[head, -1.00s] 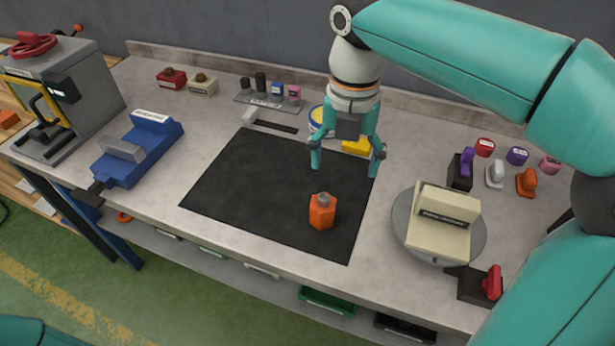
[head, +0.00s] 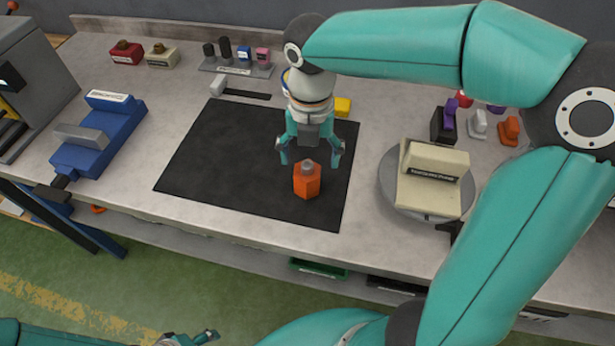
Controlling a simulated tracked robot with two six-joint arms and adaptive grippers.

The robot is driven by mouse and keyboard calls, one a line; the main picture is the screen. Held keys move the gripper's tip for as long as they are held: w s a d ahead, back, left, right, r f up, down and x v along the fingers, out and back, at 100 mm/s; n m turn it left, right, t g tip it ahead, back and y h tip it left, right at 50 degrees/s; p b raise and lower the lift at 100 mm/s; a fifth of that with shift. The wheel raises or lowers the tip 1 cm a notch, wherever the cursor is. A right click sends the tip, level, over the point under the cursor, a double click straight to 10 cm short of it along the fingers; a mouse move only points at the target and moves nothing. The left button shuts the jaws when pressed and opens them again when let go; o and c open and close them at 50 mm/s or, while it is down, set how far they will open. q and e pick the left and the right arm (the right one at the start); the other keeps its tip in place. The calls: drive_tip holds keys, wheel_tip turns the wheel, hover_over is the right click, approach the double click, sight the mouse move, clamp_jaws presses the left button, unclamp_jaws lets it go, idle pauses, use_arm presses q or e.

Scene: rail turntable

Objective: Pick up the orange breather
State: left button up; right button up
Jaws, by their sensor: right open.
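The orange breather (head: 307,182) is an orange faceted block with a grey top. It stands upright on the black mat (head: 215,160), near the mat's front right. My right gripper (head: 308,160) points down with its teal fingers spread, just above and behind the breather's grey top. The fingers are open and empty, and I cannot tell whether they touch the breather. My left gripper (head: 195,338) shows only partly at the bottom edge, low in front of the bench, and its fingers are too small to read.
A blue vise (head: 100,140) stands left of the mat. A round turntable (head: 388,190) with a cream block (head: 432,180) is to the right. A rack with several small parts (head: 238,68) is at the back. A yellow block (head: 343,107) lies behind the gripper.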

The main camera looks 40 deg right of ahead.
sight(307, 174)
drive_tip(key=shift+s+a+f, duration=0.1)
drive_tip(key=shift+a+f, duration=0.1)
drive_tip(key=shift+f, duration=1.1)
drive_tip(key=shift+a+f, duration=0.15)
drive_tip(key=shift+f, duration=1.15)
drive_tip(key=c, duration=1.5)
